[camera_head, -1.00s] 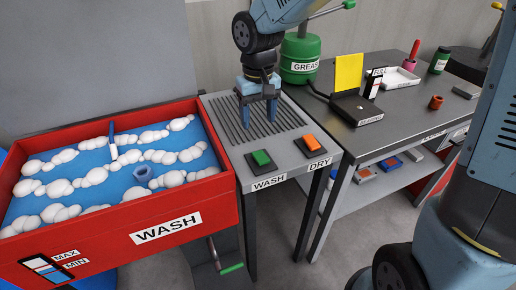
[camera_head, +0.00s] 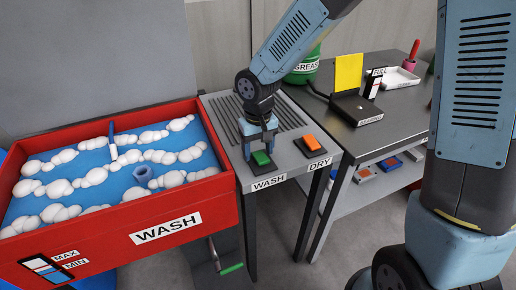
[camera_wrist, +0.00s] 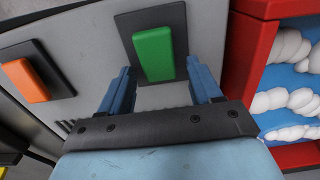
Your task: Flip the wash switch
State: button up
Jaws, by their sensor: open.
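The green wash switch (camera_head: 262,158) sits on a dark plate on the grey panel, above the WASH label (camera_head: 268,183). In the wrist view the green switch (camera_wrist: 154,54) lies ahead of and between my open fingers. My gripper (camera_head: 260,148) is open and empty, just above and behind the switch in the head view; its fingers also show in the wrist view (camera_wrist: 160,88). I cannot tell whether a finger touches the switch. The orange dry switch (camera_head: 311,142) is to the right, and it also shows in the wrist view (camera_wrist: 26,80).
A red WASH tub (camera_head: 200,219) with blue liquid, white foam and a blue ring (camera_head: 142,174) stands left of the panel.

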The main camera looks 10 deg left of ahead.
jog(key=shift+c, duration=0.5)
jog(key=c, duration=0.9)
jog(key=shift+s+d+r+t+y, duration=0.1)
jog(key=shift+s+d+t+y, duration=0.1)
jog(key=shift+t+y, duration=0.35)
jog(key=shift+s+d+r+t+y, duration=0.1)
jog(key=shift+s+t+y, duration=0.15)
jog(key=shift+t, duration=0.6)
jog(key=shift+c, duration=0.2)
jog(key=o, duration=1)
jog(key=shift+o, duration=0.2)
jog(key=shift+r, duration=0.1)
jog(key=v, duration=1.3)
jog(key=shift+s+d+r, duration=0.15)
jog(key=shift+s+d, duration=0.1)
jog(key=shift+s, duration=0.05)
